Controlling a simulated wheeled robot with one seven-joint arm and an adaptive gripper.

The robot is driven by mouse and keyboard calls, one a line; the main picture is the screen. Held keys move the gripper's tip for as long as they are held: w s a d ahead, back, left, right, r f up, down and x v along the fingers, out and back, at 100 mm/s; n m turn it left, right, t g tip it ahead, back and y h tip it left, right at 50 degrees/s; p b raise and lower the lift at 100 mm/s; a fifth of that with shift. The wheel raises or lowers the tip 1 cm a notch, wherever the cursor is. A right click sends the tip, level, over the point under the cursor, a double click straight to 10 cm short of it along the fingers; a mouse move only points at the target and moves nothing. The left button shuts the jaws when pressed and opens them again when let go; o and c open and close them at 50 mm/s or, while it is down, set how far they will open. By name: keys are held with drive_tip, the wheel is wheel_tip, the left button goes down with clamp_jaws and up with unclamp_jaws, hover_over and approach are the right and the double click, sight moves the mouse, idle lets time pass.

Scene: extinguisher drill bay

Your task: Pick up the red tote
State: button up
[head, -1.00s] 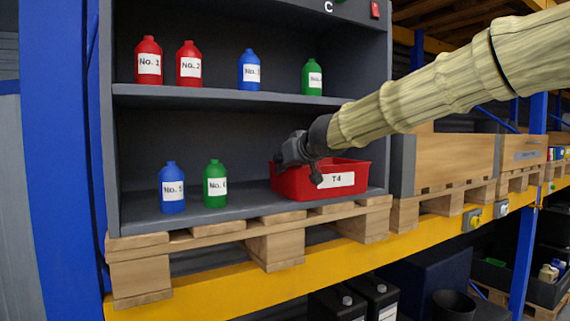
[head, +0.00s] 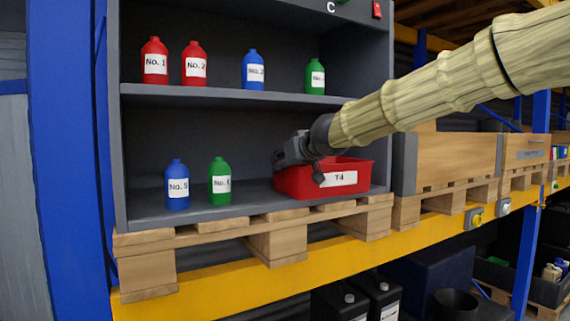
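The red tote (head: 300,184), labelled T4, sits on the lower shelf of the grey cabinet, at its right side. My gripper (head: 298,168) is at the tote's left and front upper rim, seen from behind and the side. One dark finger part hangs in front of the tote's front wall, left of the label. The other finger is hidden, so I cannot tell whether the gripper is open or closed on the rim. The tote rests level on the shelf.
A blue bottle (head: 177,186) and a green bottle (head: 220,182) stand left of the tote on the same shelf (head: 250,203). Several bottles stand on the upper shelf (head: 225,97) above. The cabinet's right side wall is close to the tote. A wooden pallet (head: 277,247) lies underneath.

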drive_tip(key=v, duration=1.2)
idle(0.3)
drive_tip(key=shift+f, duration=0.1)
drive_tip(key=shift+c, duration=0.2)
